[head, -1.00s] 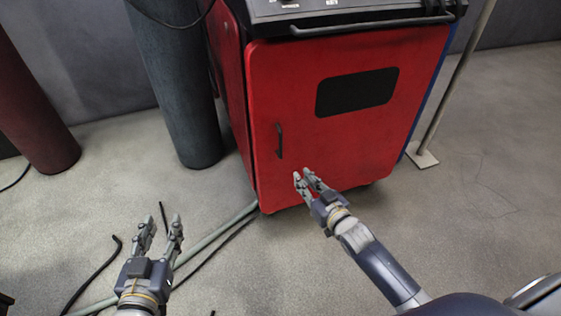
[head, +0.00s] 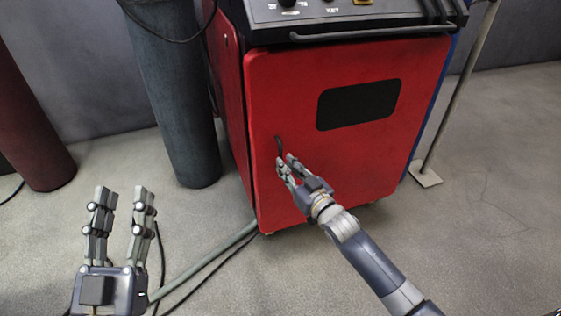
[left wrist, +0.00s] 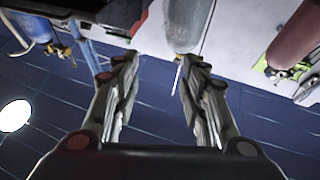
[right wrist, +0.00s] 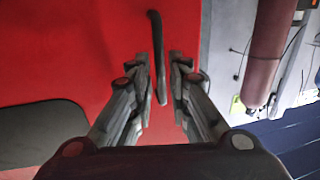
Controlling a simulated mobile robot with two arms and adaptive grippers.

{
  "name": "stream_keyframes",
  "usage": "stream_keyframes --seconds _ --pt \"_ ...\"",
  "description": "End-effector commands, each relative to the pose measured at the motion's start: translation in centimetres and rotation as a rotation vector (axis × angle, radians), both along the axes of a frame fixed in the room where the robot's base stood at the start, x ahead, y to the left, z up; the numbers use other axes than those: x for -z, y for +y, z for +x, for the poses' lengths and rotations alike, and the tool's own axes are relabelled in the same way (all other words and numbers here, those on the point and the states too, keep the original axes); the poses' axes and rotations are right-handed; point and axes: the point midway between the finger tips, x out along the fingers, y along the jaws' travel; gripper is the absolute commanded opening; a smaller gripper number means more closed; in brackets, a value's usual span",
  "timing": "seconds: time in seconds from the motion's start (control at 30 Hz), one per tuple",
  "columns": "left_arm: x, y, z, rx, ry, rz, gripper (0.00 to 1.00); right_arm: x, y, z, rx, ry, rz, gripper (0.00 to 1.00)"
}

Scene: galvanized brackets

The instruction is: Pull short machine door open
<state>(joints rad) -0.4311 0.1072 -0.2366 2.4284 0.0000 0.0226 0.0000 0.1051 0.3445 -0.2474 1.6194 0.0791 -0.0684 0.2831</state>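The short machine's red door (head: 300,90) faces me in the head view and looks shut. Its dark vertical handle (head: 279,145) is near the door's left edge, its lower part hidden by my right gripper. My right gripper (head: 284,162) is open at the handle. In the right wrist view the handle (right wrist: 156,55) runs down between the open fingertips (right wrist: 163,75); I cannot tell whether they touch it. My left gripper (head: 123,195) is open and empty, low at the left, away from the machine; its open fingers (left wrist: 156,65) also show in the left wrist view.
A dark grey cylinder (head: 178,100) stands left of the machine, and a dark red one (head: 30,130) stands further left. Hoses (head: 215,248) lie on the floor below. A thin pole on a base plate (head: 425,174) stands right of the machine.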

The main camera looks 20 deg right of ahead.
Motion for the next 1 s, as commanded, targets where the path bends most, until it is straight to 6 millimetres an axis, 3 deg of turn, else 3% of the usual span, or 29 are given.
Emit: stream_keyframes --seconds 0.4,0.87,0.93,1.0 --pt "-4.5 0.2 -3.1 0.015 -0.278 -0.08 0.4 0.0 0.8 3.5 0.0 -0.002 0.001 0.17" --pt "-5.3 0.3 -3.8 0.018 -0.326 -0.094 0.4 0.0 1.0 4.0 0.0 0.0 0.0 0.17" --pt "-5.3 0.3 -3.8 0.018 -0.326 -0.094 0.4 0.0 1.0 4.0 0.0 0.0 0.0 0.04" --pt "-5.3 0.3 -3.8 0.017 -0.326 -0.094 0.4 0.0 1.0 4.0 0.0 0.0 0.0 0.0"
